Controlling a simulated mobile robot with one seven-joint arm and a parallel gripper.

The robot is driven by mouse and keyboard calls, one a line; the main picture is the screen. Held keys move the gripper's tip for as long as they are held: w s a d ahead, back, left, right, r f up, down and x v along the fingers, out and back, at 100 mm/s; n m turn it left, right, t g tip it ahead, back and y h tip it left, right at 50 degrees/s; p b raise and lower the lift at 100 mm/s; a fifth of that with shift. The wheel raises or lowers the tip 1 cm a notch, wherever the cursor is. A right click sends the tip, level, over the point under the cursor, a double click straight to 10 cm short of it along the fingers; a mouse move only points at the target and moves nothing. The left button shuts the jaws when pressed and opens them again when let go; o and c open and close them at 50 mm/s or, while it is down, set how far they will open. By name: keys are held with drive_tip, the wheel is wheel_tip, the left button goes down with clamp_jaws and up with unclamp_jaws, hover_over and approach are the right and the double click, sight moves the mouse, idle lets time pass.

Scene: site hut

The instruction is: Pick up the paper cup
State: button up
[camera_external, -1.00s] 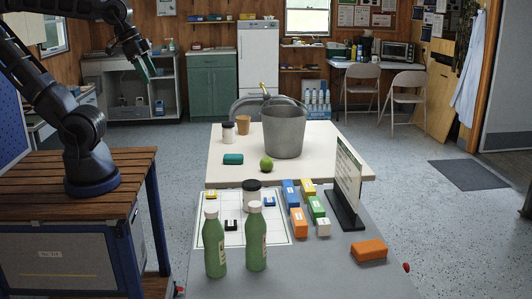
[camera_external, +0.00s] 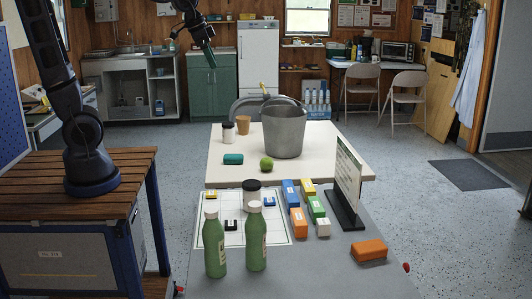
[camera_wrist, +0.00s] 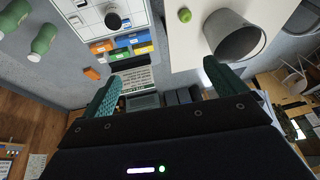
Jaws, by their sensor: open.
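The brown paper cup (camera_external: 243,125) stands upright on the white table (camera_external: 222,170) in the external view, behind and left of the grey bucket (camera_external: 285,135). A white container with a dark lid (camera_external: 228,133) stands just left of it. I cannot make out the cup in the wrist view. My gripper (camera_external: 209,54) is raised high in the external view, above and left of the cup and well apart from it. Its teal fingers are spread with nothing between them, as the wrist view (camera_wrist: 163,85) also shows.
A green apple (camera_external: 266,163) and a teal case (camera_external: 233,159) lie on the white table's near part. The bucket also shows in the wrist view (camera_wrist: 226,28). The nearer grey table holds green bottles (camera_external: 256,240), coloured boxes (camera_external: 296,222) and an upright sign (camera_external: 348,183).

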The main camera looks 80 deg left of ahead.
drive_tip(key=w+a+f, duration=0.2)
drive_tip(key=w+a, duration=0.4)
drive_tip(key=a, duration=0.2)
drive_tip(key=w+a+f, duration=0.3)
drive_tip(key=w+a, duration=0.3)
drive_tip(key=a, duration=0.1)
drive_tip(key=n+t+y, duration=0.1)
drive_tip(key=n, duration=0.3)
hover_over(243, 126)
drive_tip(key=s+a, duration=0.2)
drive_tip(key=s, duration=0.2)
wheel_tip(243, 126, down, 30)
drive_tip(key=x, duration=1)
drive_tip(key=shift+w+r, duration=0.1)
drive_tip(key=shift+w, duration=0.25)
drive_tip(key=c, duration=1)
